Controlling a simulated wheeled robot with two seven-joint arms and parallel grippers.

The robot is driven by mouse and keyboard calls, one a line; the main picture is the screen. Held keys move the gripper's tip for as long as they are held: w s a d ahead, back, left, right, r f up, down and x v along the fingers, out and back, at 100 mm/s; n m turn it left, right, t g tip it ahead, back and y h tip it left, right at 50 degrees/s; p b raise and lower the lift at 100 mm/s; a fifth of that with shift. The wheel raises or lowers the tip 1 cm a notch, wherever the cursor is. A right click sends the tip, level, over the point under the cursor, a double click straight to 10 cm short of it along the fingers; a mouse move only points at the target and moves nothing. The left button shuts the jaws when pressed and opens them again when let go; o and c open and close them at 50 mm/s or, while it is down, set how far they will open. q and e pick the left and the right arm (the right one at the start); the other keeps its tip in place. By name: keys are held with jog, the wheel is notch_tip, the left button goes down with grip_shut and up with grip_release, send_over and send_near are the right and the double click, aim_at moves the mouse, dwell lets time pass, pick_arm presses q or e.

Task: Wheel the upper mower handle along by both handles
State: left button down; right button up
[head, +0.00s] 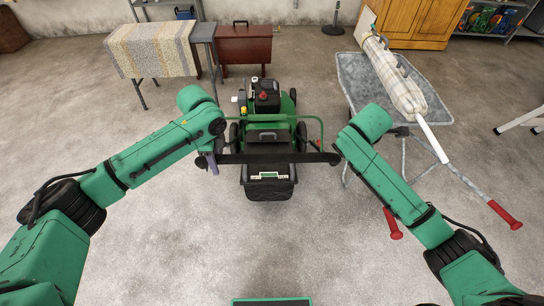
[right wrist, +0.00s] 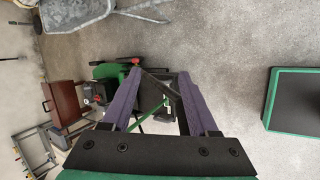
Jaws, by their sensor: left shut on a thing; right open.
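The green mower (head: 268,135) stands ahead of me on the concrete floor, with a black box (head: 268,190) on my side of it. Its upper handle (head: 275,158) is a dark bar running across in front of me. My left gripper (head: 212,163) is shut on the bar's left end; its purple finger shows there. My right gripper (right wrist: 158,78) is open at the bar's right end. In the right wrist view the dark handle (right wrist: 160,86) shows between its two purple fingers, with a red tip; I cannot tell whether they touch. In the head view those fingers are hidden.
A grey wheelbarrow (head: 358,85) with red grips and a long wrapped bundle (head: 395,80) stands at the right. A cloth-covered table (head: 150,50) and a dark red folding table (head: 245,45) stand behind left. Floor beside the mower at left is clear.

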jog(key=a+r+y, duration=0.1)
jog(key=a+r, duration=0.3)
jog(key=a, duration=0.1)
jog(key=n+g+y, duration=0.1)
jog(key=n+y, duration=0.1)
jog(key=n, duration=0.1)
send_near(308, 157)
jog(key=x, duration=1.2)
jog(key=shift+w+f, duration=0.25)
jog(key=shift+f, duration=0.05)
grip_shut()
jog(key=shift+s+f, duration=0.1)
jog(key=shift+s, duration=0.05)
